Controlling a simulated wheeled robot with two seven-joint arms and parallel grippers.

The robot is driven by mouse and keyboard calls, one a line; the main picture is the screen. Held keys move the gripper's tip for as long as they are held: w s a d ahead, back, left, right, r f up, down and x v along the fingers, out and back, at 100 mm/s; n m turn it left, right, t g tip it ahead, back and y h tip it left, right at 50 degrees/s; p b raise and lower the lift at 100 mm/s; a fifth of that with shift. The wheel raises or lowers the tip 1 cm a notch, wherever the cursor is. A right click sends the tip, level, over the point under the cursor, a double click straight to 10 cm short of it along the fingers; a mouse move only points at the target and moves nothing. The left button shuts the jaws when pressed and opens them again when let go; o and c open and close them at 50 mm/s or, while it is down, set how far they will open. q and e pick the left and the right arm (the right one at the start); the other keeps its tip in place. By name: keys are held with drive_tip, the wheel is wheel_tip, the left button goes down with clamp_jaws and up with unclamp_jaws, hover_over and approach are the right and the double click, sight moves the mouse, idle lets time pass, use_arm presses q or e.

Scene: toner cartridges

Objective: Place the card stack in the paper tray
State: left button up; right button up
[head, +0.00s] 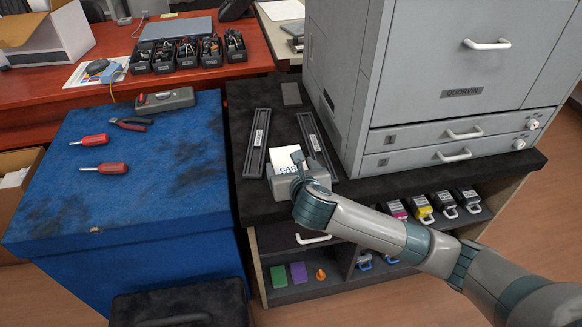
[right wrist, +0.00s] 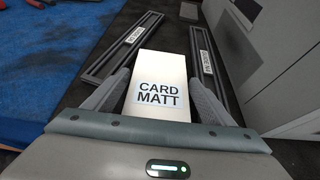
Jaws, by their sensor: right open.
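The card stack (right wrist: 159,68) is a white block with the label CARD MATT. It lies on the dark top of the low cabinet, between two long dark labelled rails. In the head view the card stack (head: 283,160) is partly hidden by my right gripper (head: 289,174). My right gripper is open, with one grey finger on each side of the stack in the right wrist view; I cannot tell whether they touch it. The left rail (head: 256,142) and right rail (head: 317,144) stand apart; I cannot tell if they belong to the paper tray. My left gripper is not in view.
A large grey printer (head: 440,90) with closed drawers stands right of the rails. A small dark block (head: 291,94) lies behind. A blue-topped bench (head: 170,190) with screwdrivers, pliers and a meter is at left. Toner cartridges (head: 420,207) sit on the shelf below.

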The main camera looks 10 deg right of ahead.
drive_tip(key=shift+s+r, duration=0.15)
drive_tip(key=shift+s, duration=0.1)
drive_tip(key=p+v, duration=0.1)
drive_tip(key=v, duration=1)
drive_tip(key=shift+p, duration=0.3)
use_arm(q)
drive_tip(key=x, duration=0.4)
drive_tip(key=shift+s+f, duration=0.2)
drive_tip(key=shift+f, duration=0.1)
use_arm(e)
drive_tip(key=shift+s+r, duration=0.1)
drive_tip(key=shift+s, duration=0.15)
